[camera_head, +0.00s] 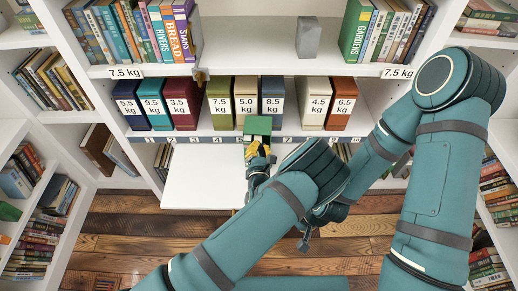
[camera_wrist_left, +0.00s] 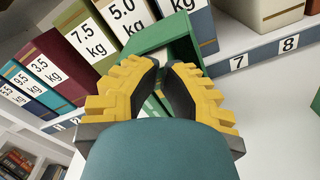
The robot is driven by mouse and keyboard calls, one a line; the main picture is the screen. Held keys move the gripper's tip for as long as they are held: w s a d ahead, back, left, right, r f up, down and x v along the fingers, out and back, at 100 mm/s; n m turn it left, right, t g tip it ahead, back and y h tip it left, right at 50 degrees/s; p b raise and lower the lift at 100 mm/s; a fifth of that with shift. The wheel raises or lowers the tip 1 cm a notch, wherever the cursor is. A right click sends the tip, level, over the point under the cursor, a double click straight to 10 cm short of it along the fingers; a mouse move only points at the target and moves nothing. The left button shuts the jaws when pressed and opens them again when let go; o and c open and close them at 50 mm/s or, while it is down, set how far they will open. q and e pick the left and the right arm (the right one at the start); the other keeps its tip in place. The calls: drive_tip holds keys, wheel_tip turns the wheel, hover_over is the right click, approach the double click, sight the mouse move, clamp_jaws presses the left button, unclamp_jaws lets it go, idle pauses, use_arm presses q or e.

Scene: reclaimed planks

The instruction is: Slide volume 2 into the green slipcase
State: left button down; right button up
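A green box-shaped thing (camera_head: 257,126), which looks like the green slipcase, is at the fingertips of my left gripper (camera_head: 258,150), in front of the middle shelf's edge. In the left wrist view the slipcase (camera_wrist_left: 182,28) is tilted beyond the dark pads of my left gripper (camera_wrist_left: 166,75). The fingers are close together and look shut on it; the fingers hide much of it. No volume is readably marked 2. My right gripper (camera_head: 305,238) seems to be the dark part low in the middle, half behind my left arm; its fingers are unclear.
Weight-labelled volumes stand on the middle shelf, including a 7.5 kg green one (camera_head: 219,104) and an 8.5 kg blue one (camera_head: 273,102). A gap lies right of the blue one. A grey block (camera_head: 308,38) stands above. A white board (camera_head: 205,180) is below, mostly bare.

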use_arm(q)
drive_tip(key=shift+w, duration=0.3)
idle(0.5)
drive_tip(key=s+p, duration=0.1)
drive_tip(key=s, duration=1.3)
drive_tip(key=shift+s, duration=0.4)
